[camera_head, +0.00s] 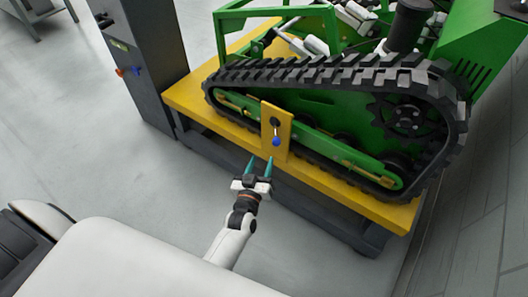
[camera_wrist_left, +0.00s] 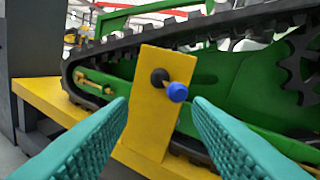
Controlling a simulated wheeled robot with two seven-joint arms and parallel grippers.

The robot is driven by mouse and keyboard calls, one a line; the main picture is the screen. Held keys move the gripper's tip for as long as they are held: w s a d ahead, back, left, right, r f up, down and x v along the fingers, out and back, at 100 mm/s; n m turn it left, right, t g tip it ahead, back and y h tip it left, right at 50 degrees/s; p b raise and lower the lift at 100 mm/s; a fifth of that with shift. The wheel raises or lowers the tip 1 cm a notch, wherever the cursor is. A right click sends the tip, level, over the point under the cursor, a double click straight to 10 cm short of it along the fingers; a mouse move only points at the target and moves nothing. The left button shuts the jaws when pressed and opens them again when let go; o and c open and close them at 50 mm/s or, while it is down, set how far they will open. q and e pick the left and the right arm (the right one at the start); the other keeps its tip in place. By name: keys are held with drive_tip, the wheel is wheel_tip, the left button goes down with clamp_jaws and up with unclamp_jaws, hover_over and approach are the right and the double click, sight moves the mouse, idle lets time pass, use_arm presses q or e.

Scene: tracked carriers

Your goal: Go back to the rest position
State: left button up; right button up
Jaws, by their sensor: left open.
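My left gripper (camera_head: 258,168) is open and empty, with teal fingers reaching toward a yellow plate (camera_head: 283,118) on the side of the green tracked carrier (camera_head: 310,133). The plate carries a black round part with a blue-tipped lever or knob (camera_head: 276,141). In the left wrist view the blue knob (camera_wrist_left: 177,92) lies ahead, between and beyond the two spread fingers (camera_wrist_left: 160,115). The fingers look apart from the knob. The black knob base (camera_wrist_left: 159,77) sits to its upper left on the plate (camera_wrist_left: 150,120). My right gripper is not in view.
The carrier's black rubber track (camera_head: 330,72) stands on a yellow platform (camera_head: 228,119) with a dark base. A dark grey column (camera_head: 143,60) with red and blue buttons stands at the left. The grey floor (camera_head: 130,185) left of the platform is clear.

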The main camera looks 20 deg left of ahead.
use_arm(q)
drive_tip(key=shift+s+d, duration=0.1)
drive_tip(key=shift+s, duration=0.2)
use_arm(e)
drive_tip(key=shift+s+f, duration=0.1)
